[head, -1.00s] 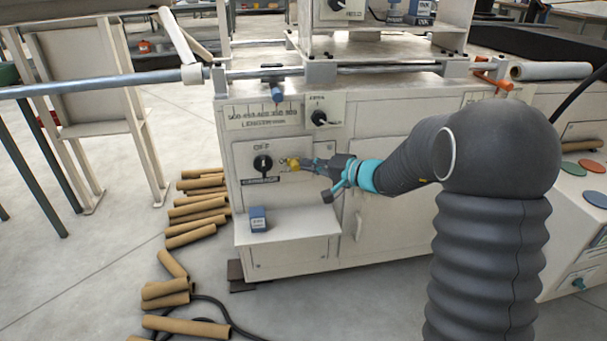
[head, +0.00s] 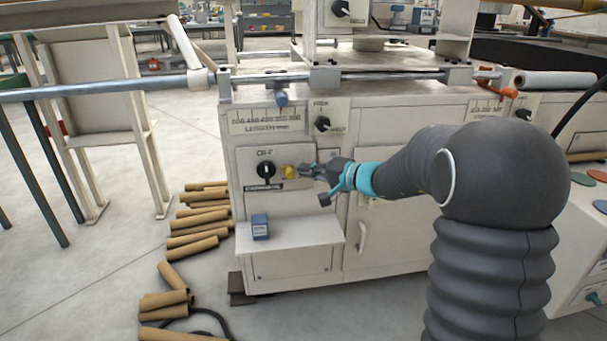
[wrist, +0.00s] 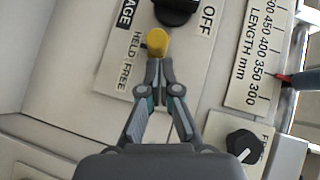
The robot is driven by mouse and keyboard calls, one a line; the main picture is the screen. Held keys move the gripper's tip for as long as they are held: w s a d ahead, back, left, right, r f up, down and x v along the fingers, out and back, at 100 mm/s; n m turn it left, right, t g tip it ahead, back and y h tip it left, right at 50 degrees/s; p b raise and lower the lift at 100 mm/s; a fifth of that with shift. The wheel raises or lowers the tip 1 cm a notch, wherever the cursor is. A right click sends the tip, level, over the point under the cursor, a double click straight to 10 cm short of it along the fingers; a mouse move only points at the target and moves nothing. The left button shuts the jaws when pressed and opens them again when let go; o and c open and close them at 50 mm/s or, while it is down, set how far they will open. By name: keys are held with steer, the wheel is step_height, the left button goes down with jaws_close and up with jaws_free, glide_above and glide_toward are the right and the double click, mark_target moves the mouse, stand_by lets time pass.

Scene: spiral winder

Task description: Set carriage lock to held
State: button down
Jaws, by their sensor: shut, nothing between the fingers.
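A yellow knob (head: 289,171) sits on the cream front panel, right of a black rotary knob (head: 266,170) marked OFF. In the wrist view the yellow knob (wrist: 157,40) stands beside the HELD and FREE labels (wrist: 131,62), closer to HELD. My gripper (wrist: 160,64) is shut and empty. Its fingertips are right at the edge of the yellow knob, on the side away from the black knob (wrist: 178,10). I cannot tell whether they touch it. In the head view my gripper (head: 303,171) reaches in from the right. The knob's base is hidden.
A small shelf (head: 285,234) with a blue block (head: 260,226) juts out below the panel. A LENGTH scale (head: 268,121) and another black knob (head: 322,123) are above. Cardboard tubes (head: 200,218) lie on the floor at the left.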

steer(key=w+d+v, duration=0.1)
steer(key=v, duration=1.1)
steer(key=shift+w, duration=0.25)
steer(key=shift+d, duration=0.15)
